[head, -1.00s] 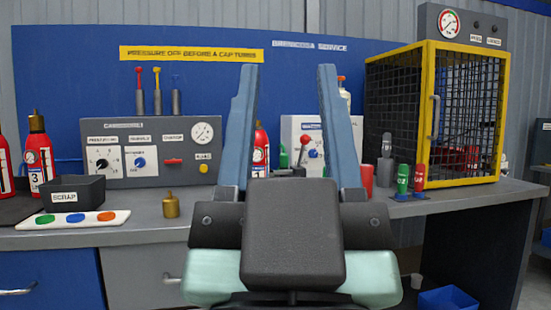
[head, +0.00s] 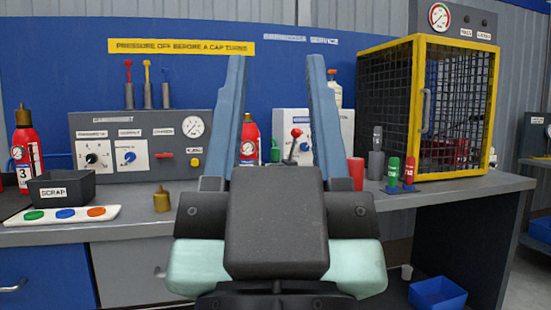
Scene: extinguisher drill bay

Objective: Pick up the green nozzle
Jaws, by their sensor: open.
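A green labelled piece (head: 392,171), which looks like the green nozzle, stands upright in a small blue holder (head: 405,188) on the bench, left of the yellow-framed cage. A similar red piece (head: 409,171) stands just right of it. Another small green object (head: 275,151) shows between my fingers, partly hidden; I cannot tell what it is. My gripper (head: 277,58) is open and empty, its blue fingers pointing up and away in mid-picture. It appears left of the holder and apart from it.
A grey cylinder (head: 376,160) and a red cylinder (head: 356,172) stand close left of the holder. The mesh cage (head: 490,105) is close on its right. A brass piece (head: 161,200), scrap bin (head: 62,188) and extinguishers (head: 26,150) are further left.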

